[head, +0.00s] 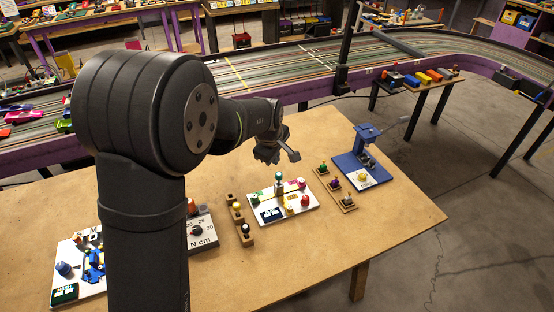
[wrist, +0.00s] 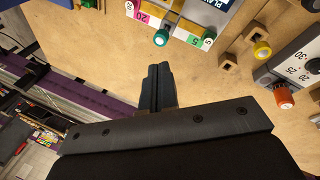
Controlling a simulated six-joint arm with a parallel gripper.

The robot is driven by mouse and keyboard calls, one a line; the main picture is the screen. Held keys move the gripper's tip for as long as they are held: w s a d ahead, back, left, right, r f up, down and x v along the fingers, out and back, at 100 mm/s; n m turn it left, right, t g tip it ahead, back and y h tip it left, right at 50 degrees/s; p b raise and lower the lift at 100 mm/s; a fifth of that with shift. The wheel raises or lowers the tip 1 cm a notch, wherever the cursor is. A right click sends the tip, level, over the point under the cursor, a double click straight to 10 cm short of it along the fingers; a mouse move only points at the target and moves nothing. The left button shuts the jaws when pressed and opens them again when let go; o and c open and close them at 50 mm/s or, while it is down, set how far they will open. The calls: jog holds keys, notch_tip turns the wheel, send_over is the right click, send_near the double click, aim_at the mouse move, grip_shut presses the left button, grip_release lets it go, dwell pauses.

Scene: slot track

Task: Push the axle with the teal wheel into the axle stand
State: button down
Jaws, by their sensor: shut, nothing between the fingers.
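The teal wheel (head: 279,176) tops an upright piece on the white board (head: 268,221) in the head view. In the wrist view the teal wheel (wrist: 161,38) is at the top centre, beyond my fingertips. My gripper (wrist: 158,72) is shut and empty, and apart from the wheel. In the head view my gripper (head: 291,156) hangs above and behind the board. The piece under the teal wheel may be its axle and stand, but I cannot tell how deep the axle sits.
A blue press (head: 366,151) stands to the right. The table's right front is clear.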

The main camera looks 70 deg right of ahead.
aim_at(279, 174)
jog(key=shift+w+d+f+m, duration=0.1)
jog(key=shift+d+f+m, duration=0.4)
jog(key=shift+f+m, duration=1.35)
jog(key=shift+s+d+f+m, duration=0.1)
jog(key=shift+d+f+m, duration=0.55)
jog(key=shift+m, duration=2.25)
jog(key=shift+w+d+f+m, duration=0.1)
jog(key=shift+d+f+m, duration=0.25)
jog(key=shift+f+m, duration=1.55)
jog(key=shift+r+m, duration=0.15)
jog(key=shift+m, duration=0.3)
jog(key=shift+r, duration=1.75)
jog(key=v, duration=1.6)
jog(key=shift+s+r, duration=0.25)
jog(key=shift+r, duration=0.15)
